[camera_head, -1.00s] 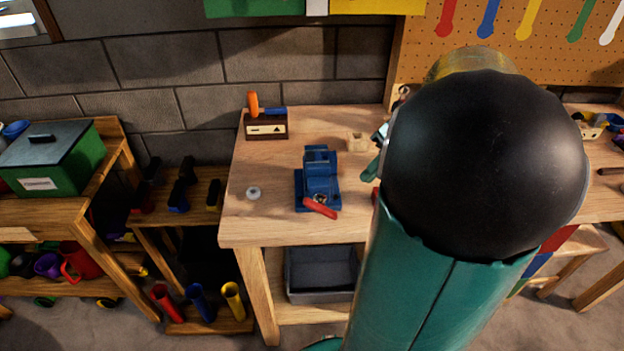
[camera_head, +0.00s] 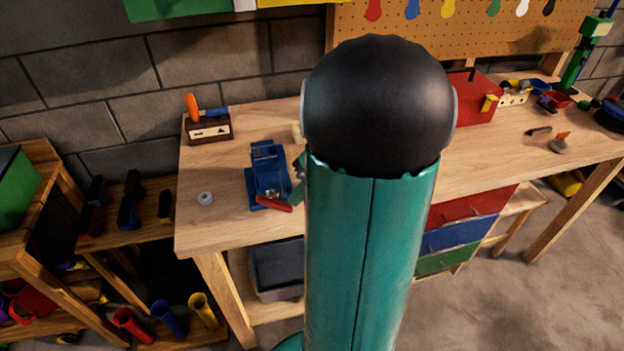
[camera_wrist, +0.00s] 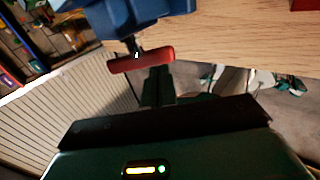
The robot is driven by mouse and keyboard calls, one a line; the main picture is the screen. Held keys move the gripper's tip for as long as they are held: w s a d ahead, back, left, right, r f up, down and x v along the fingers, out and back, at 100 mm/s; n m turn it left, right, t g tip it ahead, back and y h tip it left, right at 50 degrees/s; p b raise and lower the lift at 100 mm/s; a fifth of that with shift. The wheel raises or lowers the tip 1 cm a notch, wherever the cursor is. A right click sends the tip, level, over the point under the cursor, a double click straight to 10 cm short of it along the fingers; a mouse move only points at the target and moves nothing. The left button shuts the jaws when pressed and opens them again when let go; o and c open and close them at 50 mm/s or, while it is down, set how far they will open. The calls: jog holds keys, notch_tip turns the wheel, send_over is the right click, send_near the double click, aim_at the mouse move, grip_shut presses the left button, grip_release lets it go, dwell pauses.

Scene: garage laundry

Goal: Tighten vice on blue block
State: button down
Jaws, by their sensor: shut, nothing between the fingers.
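The blue vice (camera_head: 266,172) stands on the wooden workbench (camera_head: 225,228), with its red handle bar (camera_head: 274,204) at the front. In the wrist view the vice body (camera_wrist: 120,14) is at the top, with the red handle (camera_wrist: 142,60) just below it. My gripper (camera_head: 298,180) is beside the handle at its right, partly hidden by my arm. In the wrist view my gripper's dark fingers (camera_wrist: 158,88) are shut and empty, close to the handle; I cannot tell if they touch it. I cannot tell a separate blue block from the blue vice.
A small box with orange- and blue-handled tools (camera_head: 208,128) stands behind the vice. A round grey piece (camera_head: 205,198) lies left of it. A pale block (camera_head: 297,132) is partly behind my arm. A red box (camera_head: 470,100) stands farther right. Bench front left is clear.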

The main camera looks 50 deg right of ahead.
jog(key=shift+x, duration=0.8)
jog(key=shift+d, duration=0.15)
jog(key=shift+y, duration=0.3)
